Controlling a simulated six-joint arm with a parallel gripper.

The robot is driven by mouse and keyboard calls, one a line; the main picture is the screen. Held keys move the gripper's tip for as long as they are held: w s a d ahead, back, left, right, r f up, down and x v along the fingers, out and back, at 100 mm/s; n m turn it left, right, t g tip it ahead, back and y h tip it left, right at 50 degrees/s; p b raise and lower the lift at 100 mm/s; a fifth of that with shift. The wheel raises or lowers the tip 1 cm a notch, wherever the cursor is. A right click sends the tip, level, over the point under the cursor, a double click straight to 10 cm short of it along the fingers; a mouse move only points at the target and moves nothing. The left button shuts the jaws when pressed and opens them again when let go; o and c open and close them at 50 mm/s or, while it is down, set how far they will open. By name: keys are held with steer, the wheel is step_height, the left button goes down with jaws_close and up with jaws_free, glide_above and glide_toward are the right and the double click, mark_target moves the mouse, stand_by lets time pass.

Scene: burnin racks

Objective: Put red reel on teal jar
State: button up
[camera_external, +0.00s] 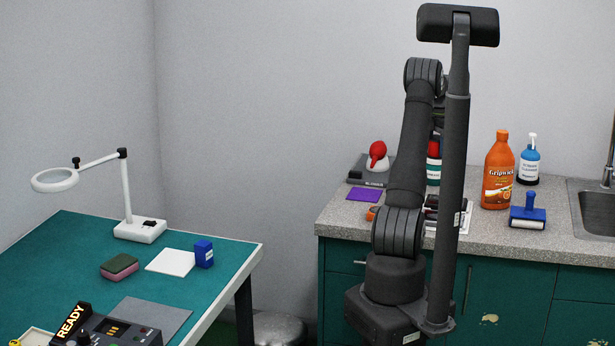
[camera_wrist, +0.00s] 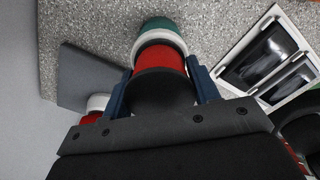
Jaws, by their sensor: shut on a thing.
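My gripper (camera_wrist: 160,70) has its two blue fingers on either side of the red reel (camera_wrist: 160,56) in the wrist view and is shut on it. A black rounded part covers the near side of the reel. The teal jar (camera_wrist: 162,24), with a white band, shows just beyond the reel and in line with it. In the external view the red reel (camera_external: 434,148) shows right above the teal jar (camera_external: 433,171), partly behind my arm. I cannot tell whether the two touch. My fingers are mostly hidden there.
A grey device (camera_external: 370,170) with a red bulb (camera_external: 377,155) stands left of the jar. An orange bottle (camera_external: 498,170), a blue pump bottle (camera_external: 529,163) and a blue roller (camera_external: 528,211) stand to the right. A white-framed tray (camera_wrist: 268,57) lies close beside the jar.

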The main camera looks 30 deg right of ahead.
mark_target(437, 138)
steer(key=o, duration=1.2)
steer(key=shift+f, duration=0.1)
step_height(437, 138, up, 12)
steer(key=shift+r, duration=0.2)
steer(key=shift+f, duration=0.1)
step_height(437, 138, down, 13)
steer(key=shift+r, duration=2.25)
steer(key=shift+f, duration=0.1)
